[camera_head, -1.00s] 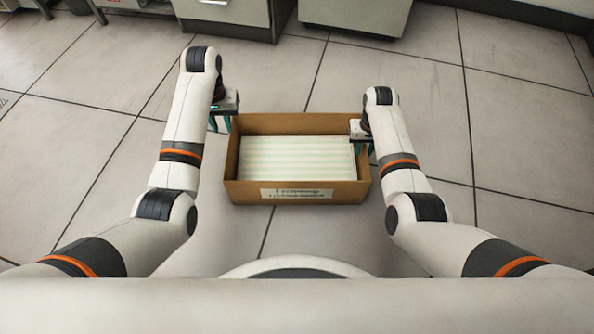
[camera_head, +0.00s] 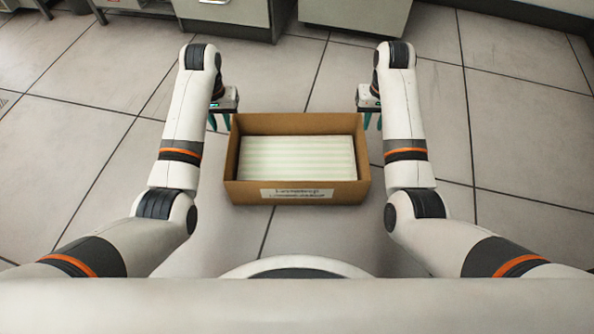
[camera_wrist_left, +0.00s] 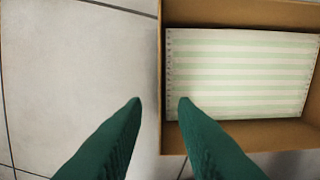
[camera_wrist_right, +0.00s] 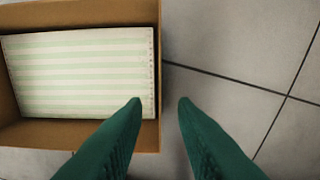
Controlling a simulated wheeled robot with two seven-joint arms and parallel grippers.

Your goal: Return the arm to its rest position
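My left gripper (camera_head: 219,122) is in the head view at the far left corner of an open cardboard box (camera_head: 297,124). My right gripper (camera_head: 372,121) is at the far right corner of the box. Its fingers are also apart and empty in the right wrist view (camera_wrist_right: 160,100). Both grippers are above the floor, roughly level with each other in the head view.
The box has a label on its front and holds a stack of green-and-white striped paper (camera_head: 297,157). Grey cabinets (camera_head: 228,15) stand at the back. The tiled floor (camera_head: 520,120) around the box is clear.

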